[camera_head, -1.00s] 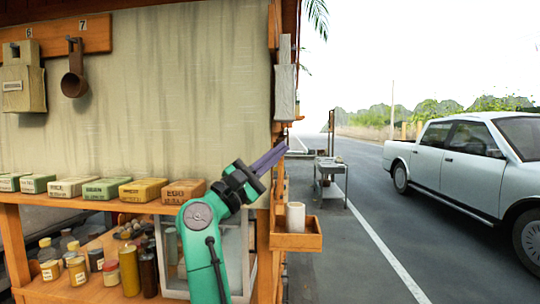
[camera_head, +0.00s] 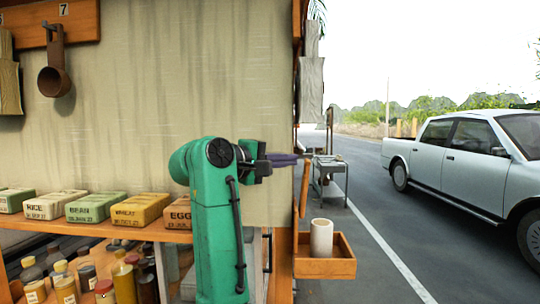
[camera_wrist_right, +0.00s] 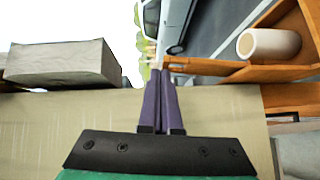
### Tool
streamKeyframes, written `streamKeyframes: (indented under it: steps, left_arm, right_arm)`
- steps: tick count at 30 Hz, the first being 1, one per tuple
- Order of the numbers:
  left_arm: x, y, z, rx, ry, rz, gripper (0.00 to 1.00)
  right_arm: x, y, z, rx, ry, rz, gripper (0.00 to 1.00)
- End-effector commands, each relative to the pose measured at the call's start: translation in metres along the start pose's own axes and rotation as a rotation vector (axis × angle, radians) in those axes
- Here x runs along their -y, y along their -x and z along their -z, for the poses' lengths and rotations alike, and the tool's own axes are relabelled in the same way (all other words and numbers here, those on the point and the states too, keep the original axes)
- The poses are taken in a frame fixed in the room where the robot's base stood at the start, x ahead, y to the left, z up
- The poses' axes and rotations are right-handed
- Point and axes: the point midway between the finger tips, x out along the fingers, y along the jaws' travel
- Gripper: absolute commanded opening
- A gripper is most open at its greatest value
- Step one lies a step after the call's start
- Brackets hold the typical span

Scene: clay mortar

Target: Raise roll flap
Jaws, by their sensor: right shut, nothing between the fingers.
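A beige sheet (camera_head: 200,90), which may be the roll flap, hangs flat over the back of the stall. My right gripper (camera_head: 299,157) reaches level across the sheet's right edge at the wooden post, its purple fingers closed together and empty. In the right wrist view the closed fingers (camera_wrist_right: 165,72) point past the stall's edge. A wooden handle-like bar (camera_head: 304,190) hangs beside the post, just below the fingertips. I cannot tell whether they touch it. A grey bundle (camera_head: 312,85) hangs on the post above the gripper. My left gripper is out of view.
A wooden tray (camera_head: 325,264) with a white cylinder (camera_head: 321,238) juts out below the gripper. Labelled boxes (camera_head: 90,207) line the shelf, with several jars below. A ladle (camera_head: 54,75) hangs at upper left. A metal cart (camera_head: 328,170) and pickup (camera_head: 460,165) stand on the road.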

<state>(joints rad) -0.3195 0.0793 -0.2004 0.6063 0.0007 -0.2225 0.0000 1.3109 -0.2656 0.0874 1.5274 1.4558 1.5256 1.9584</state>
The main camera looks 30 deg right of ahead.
Motion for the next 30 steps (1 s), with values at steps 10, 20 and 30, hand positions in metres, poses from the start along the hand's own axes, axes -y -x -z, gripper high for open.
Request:
streamKeyframes:
  steps: [10,20,30]
  left_arm:
    - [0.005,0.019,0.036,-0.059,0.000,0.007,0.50]
    - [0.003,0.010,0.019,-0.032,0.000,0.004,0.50]
    - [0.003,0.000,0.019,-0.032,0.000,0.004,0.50]
  right_arm:
    - [0.000,-0.040,0.000,0.000,0.004,-0.001,0.00]
    - [0.004,-0.043,-0.003,0.000,0.000,0.000,0.00]
    - [-0.001,-0.052,-0.012,-0.001,0.003,-0.001,0.00]
